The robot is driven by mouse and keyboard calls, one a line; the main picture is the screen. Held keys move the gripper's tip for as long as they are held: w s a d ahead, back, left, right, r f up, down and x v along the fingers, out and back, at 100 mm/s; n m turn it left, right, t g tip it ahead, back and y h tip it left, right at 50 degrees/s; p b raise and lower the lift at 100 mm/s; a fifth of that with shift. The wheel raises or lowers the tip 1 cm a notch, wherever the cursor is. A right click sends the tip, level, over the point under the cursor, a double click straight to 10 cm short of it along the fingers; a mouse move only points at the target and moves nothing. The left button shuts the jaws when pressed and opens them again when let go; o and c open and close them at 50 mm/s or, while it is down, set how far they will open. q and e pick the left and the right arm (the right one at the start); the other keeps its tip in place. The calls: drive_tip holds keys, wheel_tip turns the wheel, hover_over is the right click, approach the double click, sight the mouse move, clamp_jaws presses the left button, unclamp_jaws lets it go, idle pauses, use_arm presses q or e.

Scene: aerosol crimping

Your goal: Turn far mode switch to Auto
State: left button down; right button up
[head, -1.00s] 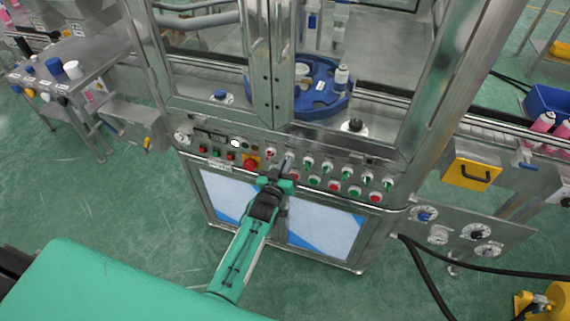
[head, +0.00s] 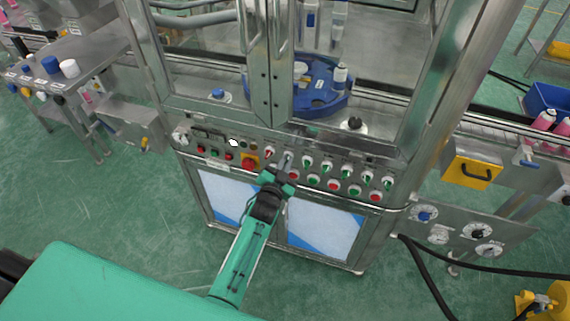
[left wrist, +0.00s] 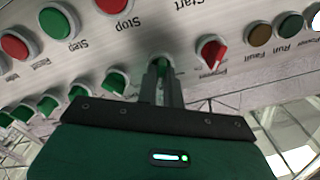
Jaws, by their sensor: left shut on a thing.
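A row of rotary switches runs along the cabinet's control panel (head: 222,139). My left gripper (head: 287,164) reaches up to the panel, its fingers shut on a green-knobbed switch just right of the red switch (head: 269,153). In the left wrist view the gripper (left wrist: 162,77) has its fingers around this green switch knob (left wrist: 162,62), mostly hidden between them. The red switch (left wrist: 212,50) stands beside it there. More green switches (head: 326,166) continue to the right in the head view. Which one is labelled the far mode switch cannot be read. My right gripper is not in view.
Red and green push buttons (head: 333,185) sit under the switches. Glass doors with metal handles (head: 280,30) rise above the panel. Open green floor lies in front.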

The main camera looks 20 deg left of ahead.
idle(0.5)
use_arm(q)
drive_tip(key=c, duration=1.5)
unclamp_jaws()
drive_tip(key=shift+c, duration=0.2)
drive_tip(key=shift+s, duration=0.1)
drive_tip(key=s+b, duration=0.2)
drive_tip(key=s, duration=1.1)
drive_tip(key=shift+s+a+b, duration=0.25)
drive_tip(key=shift+s+b, duration=0.05)
drive_tip(key=shift+s, duration=0.05)
